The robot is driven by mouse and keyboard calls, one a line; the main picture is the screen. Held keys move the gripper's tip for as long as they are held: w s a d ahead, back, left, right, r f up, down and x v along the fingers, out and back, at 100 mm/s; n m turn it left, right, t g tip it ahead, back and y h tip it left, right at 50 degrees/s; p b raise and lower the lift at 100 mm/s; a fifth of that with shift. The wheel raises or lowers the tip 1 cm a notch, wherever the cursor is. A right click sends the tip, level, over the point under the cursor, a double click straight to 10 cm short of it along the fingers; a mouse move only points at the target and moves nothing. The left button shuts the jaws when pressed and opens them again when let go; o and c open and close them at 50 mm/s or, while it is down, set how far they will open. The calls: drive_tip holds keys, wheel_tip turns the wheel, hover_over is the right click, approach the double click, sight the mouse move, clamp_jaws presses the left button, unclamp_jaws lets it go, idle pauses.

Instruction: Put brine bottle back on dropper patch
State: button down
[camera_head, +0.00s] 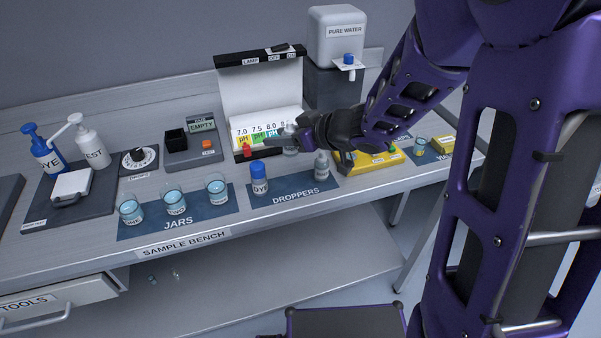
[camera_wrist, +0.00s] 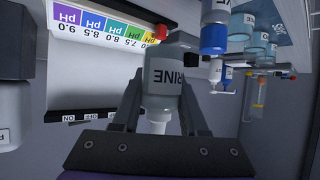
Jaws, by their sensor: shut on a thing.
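The brine bottle (camera_wrist: 172,72) is a grey-white bottle with a partly visible "BRINE" label. My gripper (camera_wrist: 160,100) is shut on it, one finger on each side. In the head view my gripper (camera_head: 288,136) holds the bottle (camera_head: 291,146) above the back of the bench, in front of the pH chart. The dark blue dropper patch (camera_head: 285,191), marked DROPPERS, lies nearer the front edge. A blue-capped dye bottle (camera_head: 259,183) stands at its left end and a grey-white bottle (camera_head: 321,166) at its right. Bare patch shows between them.
A jars patch (camera_head: 150,229) with three glasses lies left of the dropper patch. The open pH chart case (camera_head: 262,85) stands behind my gripper. A pure water dispenser (camera_head: 337,50) stands at the back. A yellow tray (camera_head: 377,161) lies to the right, near my arm.

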sight(283, 179)
wheel_tip(283, 179, down, 9)
drive_tip(key=b, duration=0.3)
drive_tip(key=shift+f, duration=0.2)
drive_tip(key=shift+f, duration=0.15)
drive_tip(key=shift+c, duration=2.2)
unclamp_jaws()
drive_tip(key=shift+r, duration=0.3)
drive_tip(key=p+v, duration=0.3)
drive_tip(key=v, duration=0.9)
drive_tip(key=shift+s+f, duration=0.1)
drive_tip(key=shift+f, duration=0.05)
